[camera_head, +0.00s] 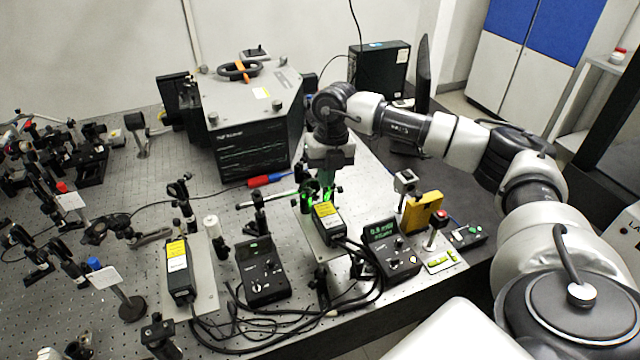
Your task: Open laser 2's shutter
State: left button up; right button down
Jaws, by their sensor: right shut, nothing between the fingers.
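Two black laser heads with yellow labels stand on the bench; I cannot read which is laser 2. One laser head (178,272) is at the left front. The other laser head (327,224) is near the middle, with green light at its far end. My right gripper (321,196) points down just at that far end, fingers shut with nothing between them. It partly hides the optics there, so I cannot make out a shutter or whether it touches one. My left gripper is not in view.
A black controller (262,276) stands between the lasers, and another with a lit display (390,250) stands right of them. Cables loop along the front. A yellow block (421,213) and a red-button box (437,237) are at right. A large spectrometer housing (250,105) is behind.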

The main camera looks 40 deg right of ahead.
aim_at(334, 184)
jog(key=shift+s+d+f+b, duration=0.2)
jog(key=shift+d+f+b, duration=0.15)
jog(key=shift+d+b, duration=0.4)
jog(key=d+y+b, duration=0.1)
jog(key=y+b, duration=0.1)
jog(key=y, duration=0.1)
jog(key=d+t+y+b, duration=0.1)
jog(key=y, duration=0.1)
jog(key=shift+s+d+f, duration=0.25)
jog(key=shift+s+d, duration=0.05)
jog(key=shift+d, duration=0.05)
jog(key=shift+a, duration=0.15)
jog(key=shift+w+a+f, duration=0.15)
jog(key=shift+a+f, duration=0.15)
jog(key=shift+a, duration=0.3)
jog(key=shift+r, duration=0.1)
